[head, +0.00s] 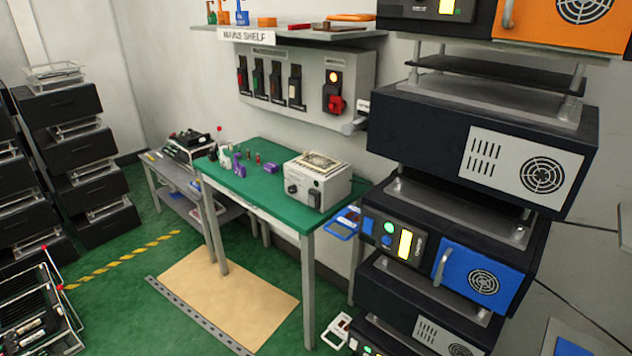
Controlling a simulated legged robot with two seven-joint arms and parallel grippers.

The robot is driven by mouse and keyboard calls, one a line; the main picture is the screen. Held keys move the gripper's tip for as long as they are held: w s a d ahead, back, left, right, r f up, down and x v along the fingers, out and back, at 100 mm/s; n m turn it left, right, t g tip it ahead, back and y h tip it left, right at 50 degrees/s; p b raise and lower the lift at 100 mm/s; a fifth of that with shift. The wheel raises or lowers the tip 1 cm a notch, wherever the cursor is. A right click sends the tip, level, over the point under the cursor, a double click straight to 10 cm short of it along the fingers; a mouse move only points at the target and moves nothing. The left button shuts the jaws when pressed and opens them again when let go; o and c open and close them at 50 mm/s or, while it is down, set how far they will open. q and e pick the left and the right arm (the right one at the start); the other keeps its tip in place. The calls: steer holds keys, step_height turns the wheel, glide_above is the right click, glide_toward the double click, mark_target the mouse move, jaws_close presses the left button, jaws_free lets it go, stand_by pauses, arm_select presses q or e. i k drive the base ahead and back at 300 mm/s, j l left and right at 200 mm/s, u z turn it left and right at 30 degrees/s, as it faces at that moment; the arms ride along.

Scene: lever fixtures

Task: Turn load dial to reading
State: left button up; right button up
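A grey-white box with dials (318,183) stands at the right end of the green-topped table (235,185). The dial's reading is too small to make out. A patterned sheet or panel lies on top of the box. Which of these is the load dial I cannot tell. Neither of my grippers is in the head view.
A wall panel (300,85) with several switches and a red knob hangs above the table. A rack of dark units (470,150) with blue and orange fronts stands close on the right. Dark drawer stacks (70,130) stand left. Green floor before the table is partly clear, with a tan mat (230,295).

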mark_target(292, 188)
steer(key=i+j, duration=0.25)
steer(key=j, duration=0.15)
steer(key=i+j+z, duration=0.1)
steer(key=i+j, duration=0.15)
steer(key=j, duration=0.15)
steer(key=i+j, duration=0.2)
steer(key=j, duration=0.25)
steer(key=i+j, duration=0.25)
steer(key=j, duration=0.15)
steer(key=i+j+z, duration=0.1)
steer(key=i+j, duration=0.15)
steer(key=j, duration=0.2)
steer(key=i+j, duration=0.2)
steer(key=j, duration=0.25)
steer(key=i+j+z, duration=0.1)
steer(key=j, duration=0.35)
steer(key=i+j, duration=0.3)
steer(key=j, duration=0.15)
